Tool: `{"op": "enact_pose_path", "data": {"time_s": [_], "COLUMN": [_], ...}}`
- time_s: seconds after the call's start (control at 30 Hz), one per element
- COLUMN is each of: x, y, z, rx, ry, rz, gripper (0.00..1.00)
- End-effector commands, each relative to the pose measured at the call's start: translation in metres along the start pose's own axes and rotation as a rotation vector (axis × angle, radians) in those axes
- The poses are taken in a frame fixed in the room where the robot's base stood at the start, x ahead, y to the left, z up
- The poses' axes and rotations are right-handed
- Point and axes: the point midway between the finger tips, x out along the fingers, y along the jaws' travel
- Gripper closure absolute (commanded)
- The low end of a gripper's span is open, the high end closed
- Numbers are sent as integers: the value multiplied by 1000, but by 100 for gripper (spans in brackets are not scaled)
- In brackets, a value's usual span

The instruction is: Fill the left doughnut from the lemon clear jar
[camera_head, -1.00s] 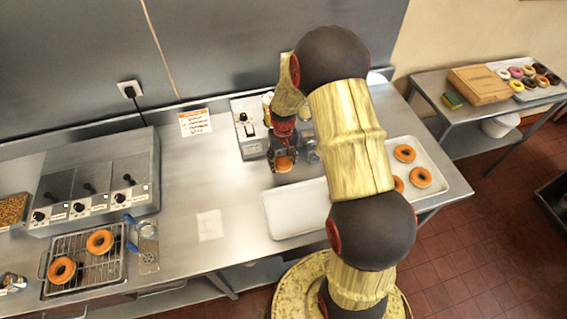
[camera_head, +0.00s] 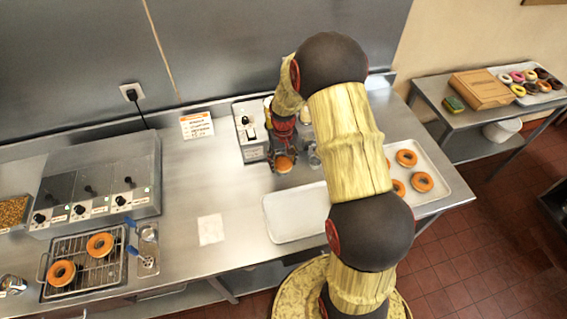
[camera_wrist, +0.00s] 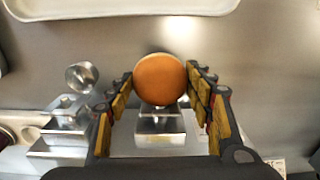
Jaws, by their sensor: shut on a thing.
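My gripper (camera_wrist: 160,98) is shut on a round golden-brown doughnut (camera_wrist: 160,79), which sits between the two fingertips in the wrist view. In the head view this doughnut (camera_head: 284,163) is held in front of the filling station (camera_head: 252,148), above the steel counter. A small metal block (camera_wrist: 160,132) shows just beyond the doughnut in the wrist view; I cannot tell whether they touch. The jars at the station are mostly hidden behind my gripper and arm, so I cannot pick out the lemon clear jar.
A pale tray (camera_head: 290,228) has its left part bare; doughnuts (camera_head: 422,181) lie right of my arm. A metal cup (camera_wrist: 82,77) stands near the gripper.

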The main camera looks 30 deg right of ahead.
Motion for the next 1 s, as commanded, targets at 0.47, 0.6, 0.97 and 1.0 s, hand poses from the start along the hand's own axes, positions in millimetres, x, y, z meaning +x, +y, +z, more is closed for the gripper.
{"op": "enact_pose_path", "data": {"time_s": [0.47, 0.6, 0.97, 1.0], "x": [0, 0, 0, 0], "y": [0, 0, 0, 0], "z": [-9, -10, -10, -10], "rx": [0, 0, 0, 0], "ry": [1, 1, 1, 1], "rz": [0, 0, 0, 0], "gripper": [73, 73, 73, 73]}}
